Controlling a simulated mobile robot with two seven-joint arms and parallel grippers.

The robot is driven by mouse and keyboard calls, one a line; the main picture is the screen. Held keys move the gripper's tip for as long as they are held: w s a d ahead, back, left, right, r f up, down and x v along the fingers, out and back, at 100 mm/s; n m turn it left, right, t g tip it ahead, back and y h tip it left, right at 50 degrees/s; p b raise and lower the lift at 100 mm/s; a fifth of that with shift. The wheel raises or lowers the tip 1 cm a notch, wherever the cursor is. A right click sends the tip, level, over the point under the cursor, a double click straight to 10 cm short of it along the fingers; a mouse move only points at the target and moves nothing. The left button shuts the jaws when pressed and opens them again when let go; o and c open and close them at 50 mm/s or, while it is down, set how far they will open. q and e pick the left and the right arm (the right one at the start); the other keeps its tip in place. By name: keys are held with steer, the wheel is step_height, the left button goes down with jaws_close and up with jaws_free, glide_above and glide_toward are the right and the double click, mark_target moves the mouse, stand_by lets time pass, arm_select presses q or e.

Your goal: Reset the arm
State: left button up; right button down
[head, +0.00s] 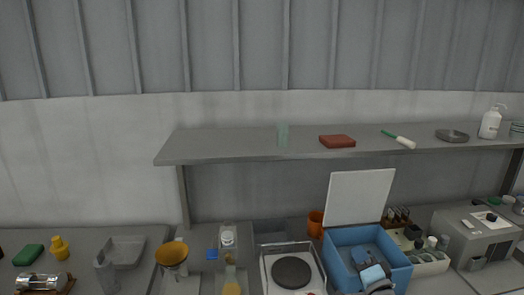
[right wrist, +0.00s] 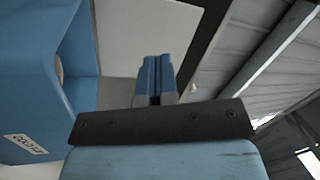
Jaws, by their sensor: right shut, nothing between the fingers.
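My right gripper (head: 362,257) shows in the head view in front of the open blue box, low and right of the middle. In the right wrist view its two blue fingers (right wrist: 154,80) are together with nothing between them. The light blue gripper body and dark bar fill the bottom of that view. My left gripper is in neither view.
The blue box (head: 342,241) has its white lid (head: 358,197) raised; its blue wall (right wrist: 25,80) is close on the left in the wrist view. A hot plate (head: 291,272) stands left of it. A grey shelf (head: 230,145) runs above the bench.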

steer(key=s+a+f+n+g, duration=0.1)
steer(key=s+f+n, duration=0.1)
steer(key=s+f, duration=0.2)
steer(key=s+a+f+n+g+p, duration=0.1)
steer(key=s+a+f+n+g, duration=0.1)
steer(key=s+f, duration=0.2)
steer(key=s+a+f+n+g, duration=0.1)
steer(key=s+a+f+n, duration=0.1)
steer(key=s+f, duration=0.2)
steer(key=shift+s+a+f+n+g+p, duration=0.1)
steer(key=shift+s+n+g+p, duration=0.1)
steer(key=shift+s, duration=0.7)
steer(key=shift+s+a+f+n+g+p, duration=0.1)
steer(key=shift+s+n+p, duration=0.1)
steer(key=shift+s, duration=0.7)
steer(key=s+a+f+n+g, duration=0.1)
steer(key=s+f+n+g, duration=0.1)
steer(key=s, duration=0.8)
steer(key=s+a+f+n+g+p, duration=0.1)
steer(key=s+f+n+g, duration=0.1)
steer(key=s+f+n, duration=0.3)
steer(key=s, duration=0.4)
steer(key=shift+s+a+g+h+p, duration=0.3)
steer(key=shift+s+a+h, duration=0.05)
steer(key=shift+s+h, duration=0.05)
